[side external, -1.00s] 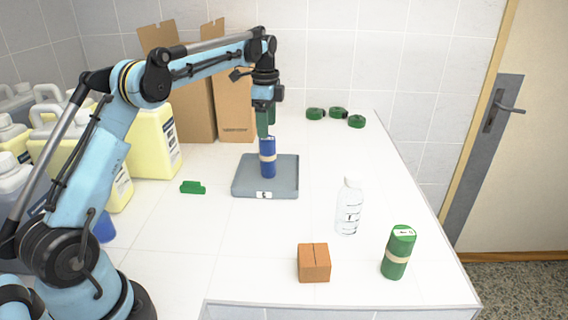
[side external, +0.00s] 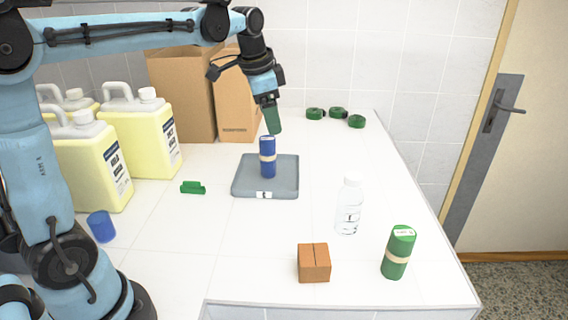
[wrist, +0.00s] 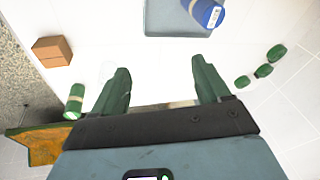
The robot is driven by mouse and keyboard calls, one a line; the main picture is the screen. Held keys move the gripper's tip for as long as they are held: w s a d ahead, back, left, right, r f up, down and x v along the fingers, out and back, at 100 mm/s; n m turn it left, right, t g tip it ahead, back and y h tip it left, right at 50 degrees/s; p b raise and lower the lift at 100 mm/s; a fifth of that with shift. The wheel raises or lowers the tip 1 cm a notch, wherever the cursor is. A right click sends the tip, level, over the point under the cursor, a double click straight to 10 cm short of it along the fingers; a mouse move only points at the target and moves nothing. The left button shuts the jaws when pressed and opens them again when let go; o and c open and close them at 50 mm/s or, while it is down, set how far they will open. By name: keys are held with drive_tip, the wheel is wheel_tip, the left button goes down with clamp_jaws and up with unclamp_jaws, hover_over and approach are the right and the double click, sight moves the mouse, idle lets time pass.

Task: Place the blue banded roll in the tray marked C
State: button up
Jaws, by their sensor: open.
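The blue banded roll (side external: 267,158) stands upright on the grey tray (side external: 243,185), with a tan band around its middle. The tray has a white label on its front edge; the letter on it is too small to read surely. My gripper (side external: 273,130) is above and just behind the roll, tilted, apart from it. In the wrist view my gripper (wrist: 160,85) has its two green fingers spread with nothing between them. The roll (wrist: 205,12) and the tray (wrist: 165,22) show at the top edge of that view, partly cut off.
A clear bottle (side external: 349,206), a brown block (side external: 314,263) and a green banded roll (side external: 398,252) stand at the front right. A green piece (side external: 193,187) and a blue cup (side external: 101,226) lie left. Yellow jugs (side external: 141,135) and cardboard boxes (side external: 185,95) stand behind. Green rolls (side external: 338,113) lie back right.

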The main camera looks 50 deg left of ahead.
drive_tip(key=s+d+f+n+t, duration=0.2)
drive_tip(key=s+d+f+n, duration=0.1)
drive_tip(key=s, duration=0.4)
drive_tip(key=s+d+f+n+t, duration=0.2)
drive_tip(key=s+d+f, duration=0.3)
drive_tip(key=s, duration=0.2)
drive_tip(key=shift+f+n+h, duration=0.2)
drive_tip(key=shift+n+h, duration=0.1)
drive_tip(key=shift+n, duration=0.1)
